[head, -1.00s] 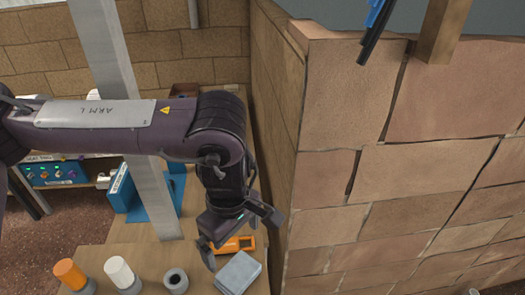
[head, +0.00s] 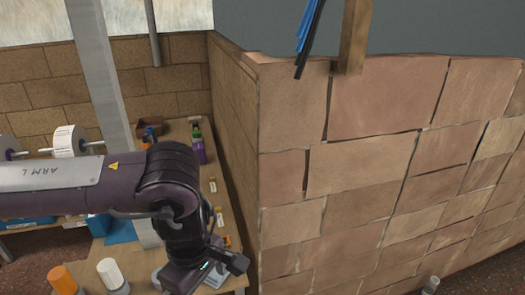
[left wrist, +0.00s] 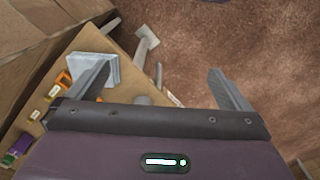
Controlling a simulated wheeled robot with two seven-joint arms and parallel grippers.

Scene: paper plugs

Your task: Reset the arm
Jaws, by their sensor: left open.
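My left arm reaches in from the left in the head view. Its gripper (head: 215,278) is low in the picture, over the near right end of the wooden table, beside the brick wall. In the left wrist view the two fingers (left wrist: 160,88) are spread wide with nothing between them. Beyond the left finger, a pale grey block (left wrist: 92,68) lies on the table, partly hidden by that finger. The fingertips in the head view are partly hidden or cut off. My right gripper is in neither view.
A brick wall (head: 350,190) stands close to the right of the arm. An orange-topped plug (head: 62,277) and a white-topped plug (head: 108,272) stand on the table's near side. A purple and green bottle (head: 198,148) stands farther back. Brown floor (left wrist: 245,40) lies beyond the table edge.

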